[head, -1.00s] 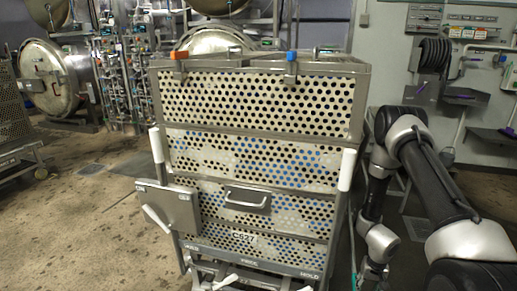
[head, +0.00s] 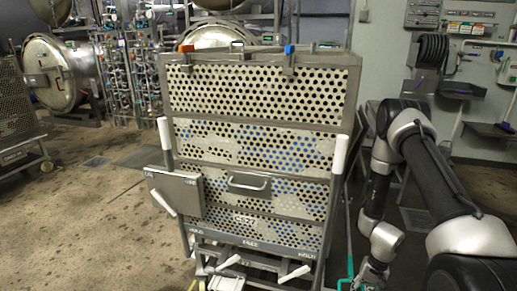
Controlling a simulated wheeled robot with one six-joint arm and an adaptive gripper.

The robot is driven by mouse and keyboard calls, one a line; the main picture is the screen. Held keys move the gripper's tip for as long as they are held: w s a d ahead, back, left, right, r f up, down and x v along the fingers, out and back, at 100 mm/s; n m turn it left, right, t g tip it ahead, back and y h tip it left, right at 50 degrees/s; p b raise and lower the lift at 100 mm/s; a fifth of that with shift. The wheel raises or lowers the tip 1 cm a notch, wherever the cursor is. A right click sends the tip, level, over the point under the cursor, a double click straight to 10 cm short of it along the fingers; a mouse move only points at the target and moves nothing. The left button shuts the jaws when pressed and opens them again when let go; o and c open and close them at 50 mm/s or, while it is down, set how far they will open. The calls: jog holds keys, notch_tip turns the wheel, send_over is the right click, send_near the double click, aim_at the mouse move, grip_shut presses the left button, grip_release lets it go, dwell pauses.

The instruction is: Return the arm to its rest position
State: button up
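My arm (head: 440,180) is folded at the right side of the head view, its upper links reaching up and its forearm hanging down beside the cart. My gripper is at the bottom edge, below the wrist, and its fingers cannot be made out. The perforated metal basket cart (head: 262,145) stands just left of the arm, with a gap between them at the elbow.
White handles (head: 165,134) stick out at the cart's sides. A teal rod (head: 350,268) stands between the cart and my wrist. A round autoclave door (head: 52,75) is at the back left. A wall panel with a hose reel (head: 432,48) is behind the arm. The floor at left is open.

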notch_tip(320, 180, up, 28)
jog(key=s+a+n+g, duration=0.1)
jog(key=s+n, duration=0.1)
jog(key=s+d+r+n+t+h, duration=0.1)
jog(key=s+r+t, duration=0.2)
jog(key=r, duration=1.1)
jog(key=s+r+n+t+h, duration=0.1)
jog(key=s+r+t, duration=0.3)
jog(key=s+r, duration=0.4)
notch_tip(320, 180, up, 6)
jog(key=shift+d+r+n, duration=0.2)
jog(key=shift+d+n, duration=0.15)
jog(key=shift+n, duration=0.05)
